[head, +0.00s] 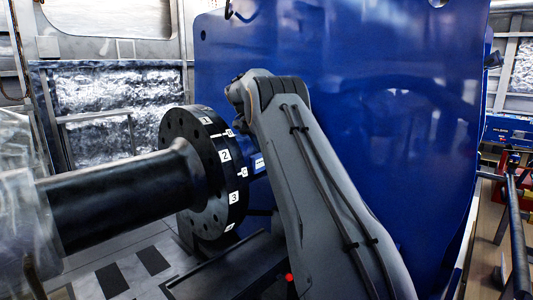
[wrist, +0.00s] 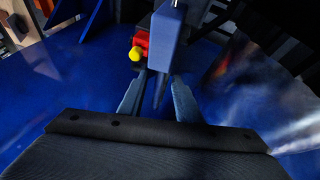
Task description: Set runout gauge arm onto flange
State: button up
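The black flange (head: 232,178) stands upright on the end of a dark shaft (head: 120,197) in the head view. White numbered labels run around its rim. My grey arm stands to its right; my gripper is hidden behind it there. In the wrist view my gripper (wrist: 157,82) shows two pale blue-grey fingers, spread apart at their bases. A blue bar (wrist: 166,38) runs down to the fingertips; I cannot tell whether they grip it. A red block with a yellow knob (wrist: 136,54) is beside the bar. Whether these are the gauge is unclear.
A big blue motor housing (head: 400,110) fills the space behind the flange and my arm. A small blue part with a white label (head: 259,163) shows between flange and arm. Clear sheeting (head: 20,235) covers the shaft's left end. Rails and a red item (head: 497,163) are at right.

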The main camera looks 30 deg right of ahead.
jog(key=b+v, duration=0.1)
jog(key=v, duration=0.7)
